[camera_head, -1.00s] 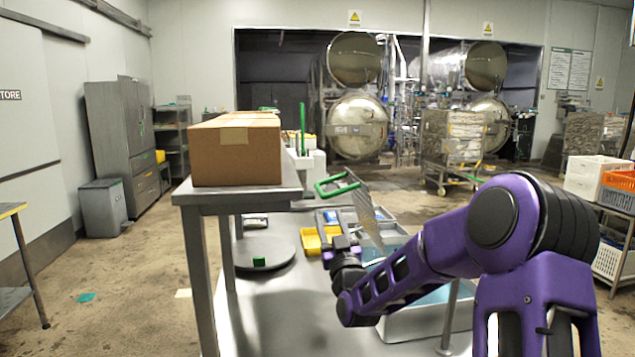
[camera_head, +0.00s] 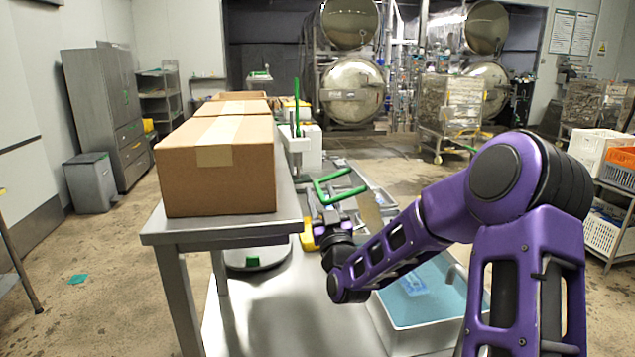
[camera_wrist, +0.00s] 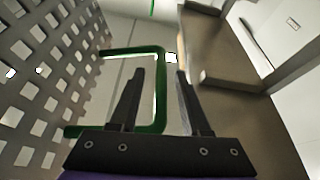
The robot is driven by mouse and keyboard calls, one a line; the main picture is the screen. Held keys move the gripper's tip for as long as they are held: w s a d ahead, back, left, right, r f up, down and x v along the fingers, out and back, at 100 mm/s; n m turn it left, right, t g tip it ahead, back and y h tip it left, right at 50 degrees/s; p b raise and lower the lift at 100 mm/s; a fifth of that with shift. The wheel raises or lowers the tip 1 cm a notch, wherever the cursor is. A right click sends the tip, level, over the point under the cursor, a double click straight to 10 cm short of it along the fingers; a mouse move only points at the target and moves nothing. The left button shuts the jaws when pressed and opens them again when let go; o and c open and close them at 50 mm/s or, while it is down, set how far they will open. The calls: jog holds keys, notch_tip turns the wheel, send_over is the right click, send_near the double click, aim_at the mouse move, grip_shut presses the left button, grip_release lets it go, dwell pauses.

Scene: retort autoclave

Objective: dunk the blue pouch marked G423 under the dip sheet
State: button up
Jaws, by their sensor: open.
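The dip sheet is a grey perforated plate (camera_head: 371,212) with a green loop handle (camera_head: 338,186). In the wrist view its holes (camera_wrist: 40,75) fill the left side, and the green handle (camera_wrist: 133,50) lies ahead of my fingers. My gripper (camera_wrist: 158,73) is open and empty. One bar of the handle shows between the fingers; I cannot tell whether it lies within their reach. In the head view my gripper (camera_head: 327,218) is just below the handle. A pale blue pouch (camera_head: 412,283) shows in the basin of blue liquid (camera_head: 440,335); its marking is unreadable.
A cardboard box (camera_head: 215,180) stands on a raised steel shelf (camera_head: 220,231) at the left, close to my gripper's side. A yellow item (camera_head: 307,237) lies beside my gripper. The steel bench (camera_head: 285,315) is bare in front.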

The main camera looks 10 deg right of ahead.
jog(key=shift+w+r, duration=0.1)
jog(key=shift+w, duration=0.2)
grip_shut()
jog(key=shift+r, duration=0.1)
dwell(1.3)
